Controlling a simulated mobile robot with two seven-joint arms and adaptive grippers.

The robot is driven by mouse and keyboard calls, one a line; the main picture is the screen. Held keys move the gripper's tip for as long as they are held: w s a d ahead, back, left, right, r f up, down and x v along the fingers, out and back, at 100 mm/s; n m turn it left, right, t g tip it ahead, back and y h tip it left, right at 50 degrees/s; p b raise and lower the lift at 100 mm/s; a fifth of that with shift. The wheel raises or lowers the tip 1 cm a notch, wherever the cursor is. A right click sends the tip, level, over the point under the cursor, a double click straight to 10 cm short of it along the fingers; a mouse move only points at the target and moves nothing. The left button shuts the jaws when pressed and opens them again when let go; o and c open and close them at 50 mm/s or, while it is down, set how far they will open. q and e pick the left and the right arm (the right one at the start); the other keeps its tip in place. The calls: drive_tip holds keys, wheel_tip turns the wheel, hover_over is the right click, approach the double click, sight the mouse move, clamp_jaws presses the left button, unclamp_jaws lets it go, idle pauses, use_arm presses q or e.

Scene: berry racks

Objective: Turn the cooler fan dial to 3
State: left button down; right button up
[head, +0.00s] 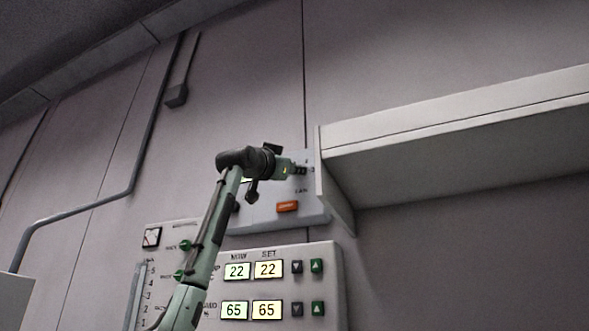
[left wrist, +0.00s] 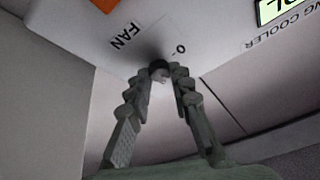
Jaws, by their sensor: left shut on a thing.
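The fan dial (left wrist: 159,66) is a small dark knob on the pale cooler panel (head: 262,213), beside the printed word FAN and a 0 mark in the left wrist view. My left gripper (head: 299,169) is shut on the dial, with one finger on each side of it, and it also shows in the left wrist view (left wrist: 161,78). In the head view the gripper hides the dial. I cannot tell which number the dial points at. My right gripper is not in view.
An orange switch (head: 288,206) sits below the gripper on the cooler panel. A lower panel (head: 330,262) has displays reading 22 and 65, with arrow buttons. A large pale overhanging box (head: 450,135) stands close to the right. A grey pipe (head: 143,165) runs along the wall.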

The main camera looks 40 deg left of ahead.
use_arm(q)
drive_tip(key=c, duration=1.3)
unclamp_jaws()
drive_tip(key=shift+c, duration=0.2)
drive_tip(key=v, duration=1.2)
